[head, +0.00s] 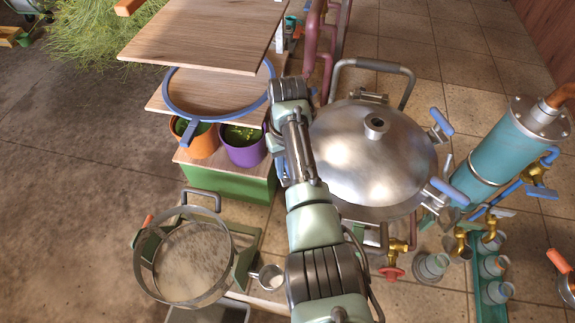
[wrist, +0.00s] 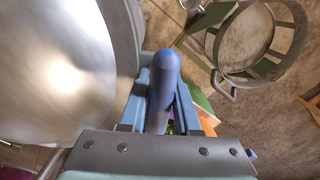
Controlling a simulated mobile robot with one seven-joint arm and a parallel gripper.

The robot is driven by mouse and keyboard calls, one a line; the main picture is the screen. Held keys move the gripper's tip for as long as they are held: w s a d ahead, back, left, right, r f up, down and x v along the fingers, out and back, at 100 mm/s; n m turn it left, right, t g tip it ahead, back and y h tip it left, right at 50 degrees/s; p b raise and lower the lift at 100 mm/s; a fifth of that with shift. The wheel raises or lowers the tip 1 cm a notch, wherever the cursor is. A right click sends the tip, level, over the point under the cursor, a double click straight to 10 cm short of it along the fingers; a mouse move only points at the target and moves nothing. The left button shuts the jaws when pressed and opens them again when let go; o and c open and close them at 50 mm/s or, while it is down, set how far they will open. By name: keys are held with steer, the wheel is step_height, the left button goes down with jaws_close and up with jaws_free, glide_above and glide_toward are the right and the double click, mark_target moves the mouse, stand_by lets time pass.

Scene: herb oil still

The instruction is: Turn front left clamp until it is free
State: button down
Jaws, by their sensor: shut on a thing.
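The still's domed metal lid (head: 372,150) sits on the pot in the head view; its shiny side fills the left of the wrist view (wrist: 60,70). The front left clamp shows in the wrist view as a rounded blue handle (wrist: 165,72) beside the lid. My gripper (wrist: 163,88) is shut on this handle, with one finger on either side of it. The clamp's lower part is hidden by the gripper. In the head view my arm covers the lid's left edge, and I cannot make out this clamp or my fingertips there.
Two more blue-handled clamps (head: 441,122) (head: 447,190) stand at the lid's right edge. A bail handle (head: 372,65) arches behind the lid. A round sieve (head: 151,262) is at lower left, a blue hoop (head: 168,105) on the shelf, and a teal condenser (head: 495,150) to the right.

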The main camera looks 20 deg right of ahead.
steer(key=shift+n, duration=0.6)
steer(key=c, duration=0.7)
jaws_free()
steer(key=shift+o, duration=0.2)
steer(key=shift+r, duration=0.1)
step_height(320, 180, up, 8)
steer(key=p, duration=0.6)
steer(key=shift+a+p, duration=0.1)
steer(key=shift+p, duration=0.3)
